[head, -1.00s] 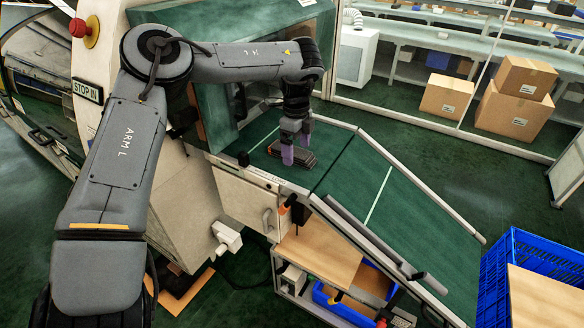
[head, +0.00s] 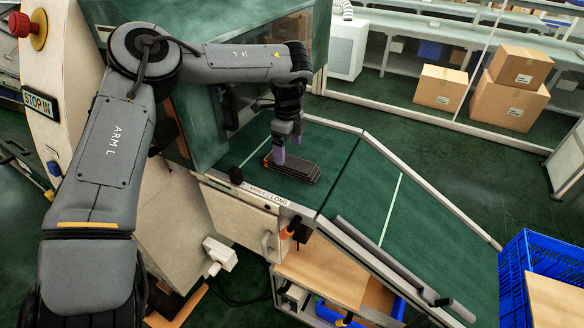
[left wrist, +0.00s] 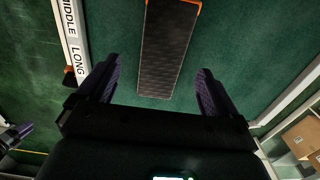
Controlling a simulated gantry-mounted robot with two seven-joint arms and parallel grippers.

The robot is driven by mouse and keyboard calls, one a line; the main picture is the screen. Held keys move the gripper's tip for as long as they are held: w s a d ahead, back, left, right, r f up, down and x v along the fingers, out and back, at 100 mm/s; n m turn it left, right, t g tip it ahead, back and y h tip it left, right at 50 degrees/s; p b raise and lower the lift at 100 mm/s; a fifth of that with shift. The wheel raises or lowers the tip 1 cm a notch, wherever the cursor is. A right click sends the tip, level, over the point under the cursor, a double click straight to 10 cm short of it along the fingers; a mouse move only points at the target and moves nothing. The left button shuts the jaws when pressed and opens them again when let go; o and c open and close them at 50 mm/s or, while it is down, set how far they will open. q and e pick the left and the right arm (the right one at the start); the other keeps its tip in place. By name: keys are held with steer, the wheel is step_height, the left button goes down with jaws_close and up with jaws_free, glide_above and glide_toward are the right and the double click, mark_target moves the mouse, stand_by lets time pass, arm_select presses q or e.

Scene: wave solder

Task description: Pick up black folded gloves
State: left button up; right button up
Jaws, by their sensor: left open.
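The black folded gloves (head: 300,169) lie flat as a dark, narrow, ribbed bundle on the green belt, with orange trim at one end. They show in the left wrist view (left wrist: 167,50) as a long black strip with orange at the top edge. My left gripper (head: 288,148) points down at the gloves' upper-left end in the head view. In the left wrist view its two purple fingers (left wrist: 158,72) are spread, with the strip's near end between their lines and gaps on both sides. The gripper holds nothing.
A pale rail (head: 250,191) edges the belt's near side. A sloping green chute (head: 400,215) runs down to the right towards a blue crate (head: 515,270). A machine housing (head: 225,70) stands close behind my left arm. Cardboard boxes (head: 512,100) stand at the back right.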

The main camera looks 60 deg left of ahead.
mark_target(288, 161)
arm_select(q)
steer(key=shift+a+f, duration=0.1)
steer(key=shift+f, duration=0.4)
steer(key=shift+w+f+b, duration=0.1)
steer(key=shift+f+b, duration=0.45)
steer(key=shift+f, duration=1.7)
steer(key=shift+c, duration=0.4)
steer(key=c, duration=1.1)
steer(key=shift+o, duration=0.2)
step_height(288, 161, up, 10)
steer(key=p, duration=0.2)
